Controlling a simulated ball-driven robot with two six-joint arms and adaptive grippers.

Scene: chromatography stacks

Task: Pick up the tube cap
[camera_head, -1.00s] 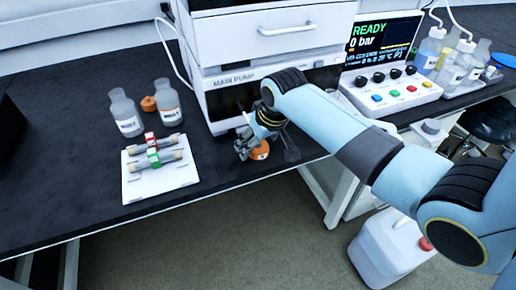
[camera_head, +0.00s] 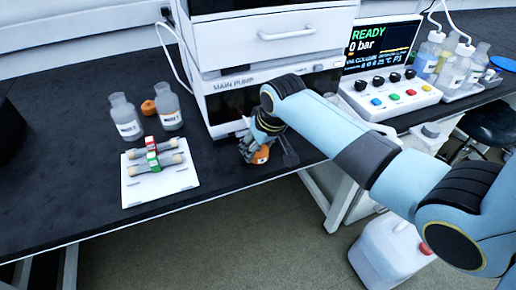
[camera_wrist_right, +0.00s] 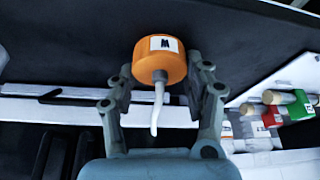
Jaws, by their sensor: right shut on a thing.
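The tube cap is an orange round cap (camera_wrist_right: 172,69) with a white label marked with a dark letter and a thin white tube coming from it. It also shows in the head view (camera_head: 261,156), near the front edge of the black bench, partly covered by my right gripper (camera_head: 253,148). In the wrist view my right gripper (camera_wrist_right: 160,75) has its two fingers on either side of the cap and is shut on it. Whether the cap touches the bench is hard to tell. My left gripper is not in view.
A white tray (camera_head: 133,190) with two columns lies left of the gripper. Two bottles (camera_head: 125,118) and another orange cap (camera_head: 148,106) stand behind it. The main pump unit (camera_head: 222,108) is just behind the gripper. A control panel (camera_head: 398,97) stands right.

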